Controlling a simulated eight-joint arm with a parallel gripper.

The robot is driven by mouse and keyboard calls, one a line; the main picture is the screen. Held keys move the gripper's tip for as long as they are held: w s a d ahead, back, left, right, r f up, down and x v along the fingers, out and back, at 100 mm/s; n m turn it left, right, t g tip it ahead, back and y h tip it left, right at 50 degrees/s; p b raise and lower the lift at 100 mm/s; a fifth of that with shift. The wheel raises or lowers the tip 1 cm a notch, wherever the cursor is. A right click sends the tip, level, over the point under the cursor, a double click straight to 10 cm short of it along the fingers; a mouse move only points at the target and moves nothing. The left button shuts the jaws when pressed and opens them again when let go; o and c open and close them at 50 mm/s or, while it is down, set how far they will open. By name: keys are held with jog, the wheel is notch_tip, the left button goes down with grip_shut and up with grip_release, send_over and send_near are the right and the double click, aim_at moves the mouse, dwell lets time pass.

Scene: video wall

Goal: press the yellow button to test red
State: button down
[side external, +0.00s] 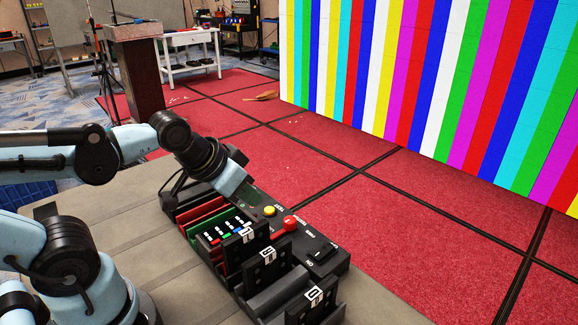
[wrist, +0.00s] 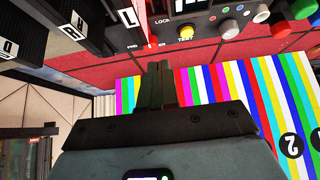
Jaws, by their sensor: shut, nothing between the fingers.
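The yellow button (side external: 269,211) sits on top of the black control box (side external: 318,252), beside a red knob or switch (side external: 291,223). The video wall (side external: 440,85) shows vertical bars of several colours.
Black slotted modules (side external: 266,268) stand upright left of the control box. A lectern (side external: 135,75) and a white table (side external: 190,45) stand far back.

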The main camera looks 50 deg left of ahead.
jog(key=shift+w, duration=0.1)
jog(key=r+m+t+y, duration=0.1)
jog(key=r+m+t, duration=0.1)
jog(key=m, duration=0.6)
send_over(267, 212)
jog(key=shift+f, duration=0.1)
jog(key=shift+f, duration=4.4)
jog(key=shift+f, duration=0.4)
